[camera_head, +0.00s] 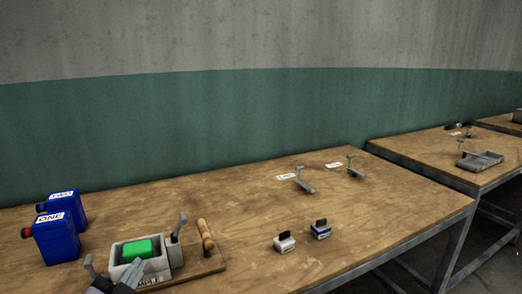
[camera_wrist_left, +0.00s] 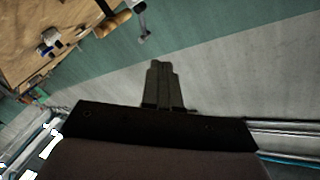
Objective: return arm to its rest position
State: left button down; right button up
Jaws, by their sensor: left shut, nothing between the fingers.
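My left gripper (camera_head: 133,270) comes in at the bottom left of the head view, in front of the press (camera_head: 176,252) with the bright green block (camera_head: 137,249). Its fingers also show in the left wrist view (camera_wrist_left: 159,68), shut together with nothing between them. They point away from the table there, toward the green and grey wall. The gripper hides part of the press's front edge; I cannot tell whether it touches it. My right gripper is not in view.
Two blue containers (camera_head: 57,239) stand left of the press. A wooden handle (camera_head: 206,236) stands at its right. Two small stamp-like blocks (camera_head: 285,243) and metal levers (camera_head: 304,181) with labels lie further right. The wooden table (camera_head: 380,220) is otherwise clear; another table stands beyond.

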pick_arm(q)
jog(key=s+f+n+g, duration=0.6)
jog(key=s+f+g, duration=0.8)
jog(key=s+f, duration=0.75)
jog(key=w+d+f+t+h, duration=0.1)
jog(key=w+d+f+t, duration=0.1)
jog(key=f+t, duration=0.5)
jog(key=shift+w+d+h, duration=0.2)
jog(key=shift+w+h, duration=0.2)
jog(key=shift+w, duration=0.5)
